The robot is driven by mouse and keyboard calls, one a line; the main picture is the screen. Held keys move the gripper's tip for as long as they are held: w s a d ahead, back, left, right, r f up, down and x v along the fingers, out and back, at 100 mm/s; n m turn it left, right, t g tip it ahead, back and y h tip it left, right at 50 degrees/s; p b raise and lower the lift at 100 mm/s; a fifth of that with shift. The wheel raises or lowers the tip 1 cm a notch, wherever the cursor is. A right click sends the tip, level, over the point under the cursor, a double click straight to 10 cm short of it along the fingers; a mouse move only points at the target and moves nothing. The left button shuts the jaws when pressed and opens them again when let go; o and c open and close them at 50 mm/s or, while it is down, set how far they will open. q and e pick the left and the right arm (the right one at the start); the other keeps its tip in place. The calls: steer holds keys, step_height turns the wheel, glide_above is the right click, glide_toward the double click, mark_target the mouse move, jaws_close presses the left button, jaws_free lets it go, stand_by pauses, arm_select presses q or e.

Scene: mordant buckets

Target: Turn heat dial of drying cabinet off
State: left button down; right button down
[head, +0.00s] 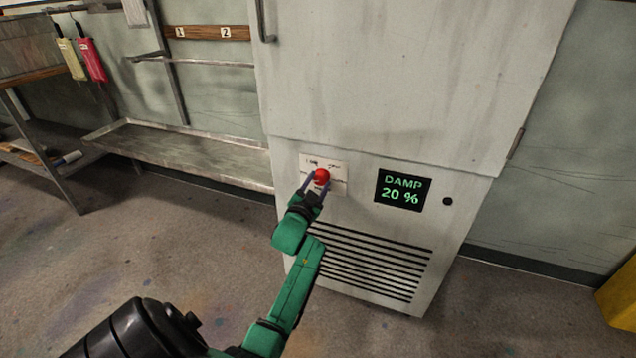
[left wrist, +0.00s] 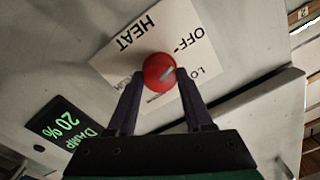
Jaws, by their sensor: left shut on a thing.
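The drying cabinet (head: 385,150) is a tall pale grey box in the middle of the head view. Its heat dial (head: 322,175) is a red round knob on a white label plate (head: 338,165), low on the left of the front. My left gripper (head: 317,181) is at the dial, with its fingers on either side of it. In the left wrist view the dial (left wrist: 159,72) sits between the fingertips, which are shut on it. My right gripper is not in view.
A display (head: 403,190) reading "DAMP 20 %" is right of the dial, with a small black knob (head: 448,201) beside it. Dark vent slots (head: 370,262) lie below. A metal trough (head: 185,150) stands left of the cabinet. The floor in front is clear.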

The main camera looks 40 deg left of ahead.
arm_select(q)
steer(key=shift+f, duration=0.1)
steer(key=shift+c, duration=1.5)
jaws_free()
steer(key=shift+s, duration=0.2)
steer(key=p+v, duration=0.2)
steer(key=v, duration=1.2)
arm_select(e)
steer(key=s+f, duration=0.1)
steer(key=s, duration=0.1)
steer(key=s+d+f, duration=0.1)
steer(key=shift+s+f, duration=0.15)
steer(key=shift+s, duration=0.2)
arm_select(q)
steer(key=shift+s+d, duration=0.1)
